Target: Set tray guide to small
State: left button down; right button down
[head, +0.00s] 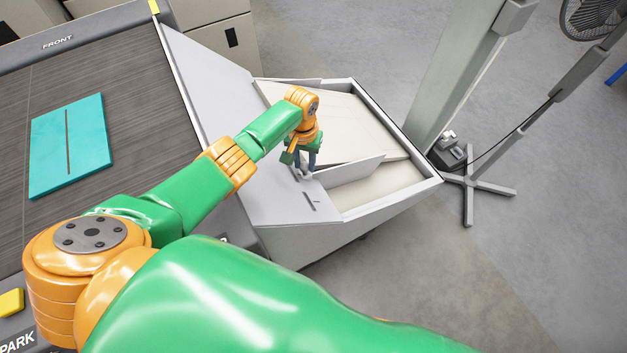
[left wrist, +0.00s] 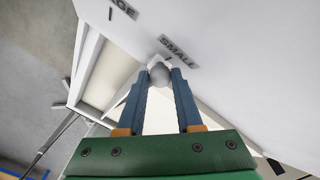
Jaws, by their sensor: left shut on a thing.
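The pale tray (head: 425,186) stands at the right end of the machine. An upright guide plate (head: 352,172) crosses it. My left gripper (head: 303,173) reaches down to the sloped panel beside the tray. In the left wrist view, my left gripper (left wrist: 159,78) is shut on a round grey knob (left wrist: 159,74). The knob is right by the label SMALL (left wrist: 179,51). A second label (left wrist: 123,8), cut by the top edge and ending in "GE", is farther left. My fingers hide part of the knob's surroundings. My right gripper is not in view.
A dark conveyor belt (head: 110,50) carries a teal panel (head: 68,146) at left. A grey post (head: 462,75) and a fan stand (head: 471,184) are right of the tray. A pale flat board (head: 340,118) lies in the tray. Grey floor is clear in front.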

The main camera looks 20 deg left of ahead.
pick_arm(q)
jog(key=shift+w+a+r, duration=0.1)
jog(key=shift+r, duration=0.05)
jog(key=c, duration=1)
grip_release()
jog(key=shift+o, duration=0.8)
jog(key=shift+a, duration=0.15)
notch_tip(320, 180, up, 7)
jog(key=shift+f+p, duration=0.1)
jog(key=shift+p, duration=1.05)
